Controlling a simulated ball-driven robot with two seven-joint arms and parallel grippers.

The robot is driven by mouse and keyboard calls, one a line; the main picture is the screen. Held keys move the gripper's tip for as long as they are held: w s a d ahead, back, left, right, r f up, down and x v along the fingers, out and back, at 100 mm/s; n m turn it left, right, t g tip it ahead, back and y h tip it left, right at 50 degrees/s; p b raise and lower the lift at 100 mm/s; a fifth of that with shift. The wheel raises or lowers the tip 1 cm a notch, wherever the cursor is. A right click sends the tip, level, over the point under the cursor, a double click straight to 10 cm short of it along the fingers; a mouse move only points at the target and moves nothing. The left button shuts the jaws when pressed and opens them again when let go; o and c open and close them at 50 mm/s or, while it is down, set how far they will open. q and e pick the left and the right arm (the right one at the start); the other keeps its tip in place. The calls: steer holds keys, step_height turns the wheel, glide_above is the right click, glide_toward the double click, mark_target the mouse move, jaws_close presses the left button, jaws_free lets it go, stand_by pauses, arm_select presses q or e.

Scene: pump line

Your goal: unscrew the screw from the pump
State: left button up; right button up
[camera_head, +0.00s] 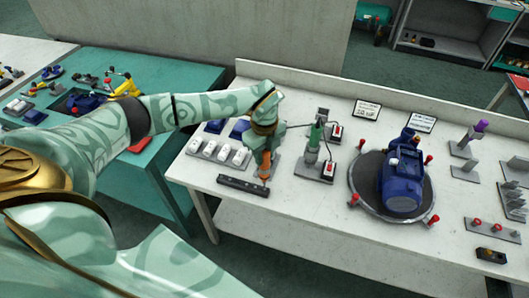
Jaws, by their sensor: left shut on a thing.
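The blue pump (403,182) lies on a round grey turntable (366,192) with red knobs around its rim, on the white bench. The screw is too small to make out on the pump. My left gripper (262,150) points down at the bench left of the pump, well apart from it. It is shut on an orange tool (265,168), which stands upright over a small grey plate. The gripper fingers hide part of the tool. My right gripper is not in view.
Grey holders (464,169) and small parts stand at the right.

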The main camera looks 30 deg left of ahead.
arm_select(q)
steer(key=shift+s+d+p, duration=0.1)
steer(key=shift+s+p, duration=0.2)
steer(key=shift+p, duration=0.05)
stand_by(0.3)
steer(key=shift+s+d+p, duration=0.1)
steer(key=shift+s+p, duration=0.3)
steer(key=shift+s, duration=0.4)
steer(key=shift+r+p, duration=0.15)
steer(key=shift+p, duration=0.2)
steer(key=shift+r+p, duration=1.35)
step_height(320, 180, up, 4)
steer(key=p, duration=0.3)
steer(key=shift+p, duration=0.4)
steer(key=shift+w, duration=0.1)
